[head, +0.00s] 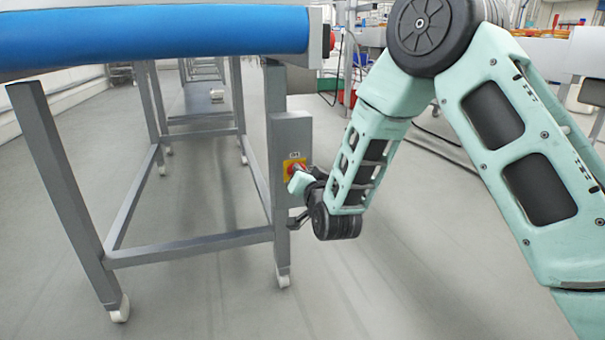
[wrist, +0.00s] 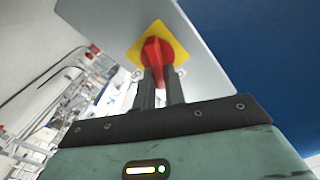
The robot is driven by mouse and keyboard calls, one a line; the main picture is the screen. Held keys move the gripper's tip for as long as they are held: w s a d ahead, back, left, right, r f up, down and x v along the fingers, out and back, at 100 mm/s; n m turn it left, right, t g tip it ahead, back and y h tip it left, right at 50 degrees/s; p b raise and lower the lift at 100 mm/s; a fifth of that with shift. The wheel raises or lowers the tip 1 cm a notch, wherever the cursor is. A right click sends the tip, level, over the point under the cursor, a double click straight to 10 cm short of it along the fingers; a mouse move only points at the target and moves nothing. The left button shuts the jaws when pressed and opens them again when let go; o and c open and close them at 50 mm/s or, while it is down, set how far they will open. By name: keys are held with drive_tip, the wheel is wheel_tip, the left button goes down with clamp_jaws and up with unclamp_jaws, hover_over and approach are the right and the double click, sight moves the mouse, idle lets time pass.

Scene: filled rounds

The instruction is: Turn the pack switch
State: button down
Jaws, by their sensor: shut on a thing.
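The pack switch is a red knob on a yellow plate (head: 289,163), mounted on a grey box (head: 290,133) on the near right leg of the conveyor frame. In the wrist view the red knob (wrist: 155,54) stands in front of the tilted yellow plate (wrist: 174,46). My gripper (wrist: 160,76) has its two dark fingers on either side of the knob's lower end and is shut on it. In the head view my gripper (head: 300,180) reaches the switch from the right and partly covers it. The fingertips are hard to see there.
The blue conveyor belt (head: 150,38) lies above the switch on a grey frame with white feet. A red button (head: 328,40) sits at the belt's end. The floor (head: 370,290) in front and to the right of the frame is clear.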

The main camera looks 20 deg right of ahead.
drive_tip(key=c, duration=1.5)
unclamp_jaws()
drive_tip(key=shift+o, duration=0.2)
drive_tip(key=s+p, duration=1.1)
drive_tip(key=s, duration=0.6)
drive_tip(key=shift+s, duration=0.25)
